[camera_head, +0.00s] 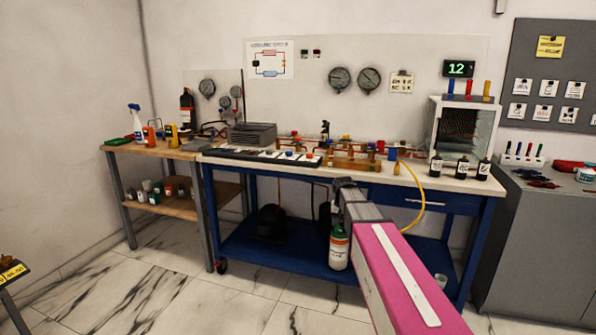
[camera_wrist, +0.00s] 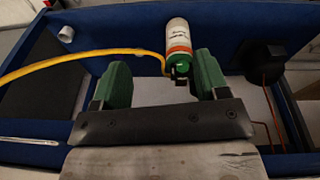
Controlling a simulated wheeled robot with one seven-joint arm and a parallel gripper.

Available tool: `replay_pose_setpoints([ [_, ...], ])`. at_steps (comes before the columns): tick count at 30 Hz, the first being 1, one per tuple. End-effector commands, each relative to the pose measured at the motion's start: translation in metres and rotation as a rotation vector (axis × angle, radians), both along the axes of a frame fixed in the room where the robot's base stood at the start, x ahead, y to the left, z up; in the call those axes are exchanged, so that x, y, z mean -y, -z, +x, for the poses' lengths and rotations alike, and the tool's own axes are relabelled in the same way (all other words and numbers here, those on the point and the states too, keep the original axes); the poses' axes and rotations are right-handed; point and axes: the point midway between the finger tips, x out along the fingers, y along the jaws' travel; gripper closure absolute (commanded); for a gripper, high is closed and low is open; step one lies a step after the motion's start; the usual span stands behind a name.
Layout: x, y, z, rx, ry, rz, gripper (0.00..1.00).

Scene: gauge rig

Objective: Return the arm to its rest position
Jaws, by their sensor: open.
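My arm reaches forward from the bottom right in the head view, its pink and grey links crossing in front of the blue workbench (camera_head: 300,174). My gripper (camera_head: 346,184) is a small dark shape near the bench's front edge, and its fingers are hard to make out there. In the wrist view my gripper (camera_wrist: 163,78) is open, with two green-padded fingers wide apart and nothing between them. A white, orange and green gas cylinder (camera_wrist: 178,35) shows beyond the fingers; it stands on the lower shelf in the head view (camera_head: 339,250).
A yellow hose (camera_head: 422,195) hangs in a loop off the bench front, close to my arm; it crosses the wrist view's left side (camera_wrist: 75,62). A wooden side table (camera_head: 150,150) stands left, a grey cabinet (camera_head: 535,240) right. The marble floor in front is clear.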

Motion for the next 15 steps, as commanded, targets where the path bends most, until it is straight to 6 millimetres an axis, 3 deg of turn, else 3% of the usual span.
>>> replay_pose_setpoints([
  [1, 0.001, 0.019, -0.038, -0.020, -0.019, 0.006, 0.32],
  [9, 0.003, 0.091, -0.171, -0.101, -0.118, 0.037, 0.32],
  [15, 0.004, 0.118, -0.240, -0.140, -0.172, 0.058, 0.32],
])
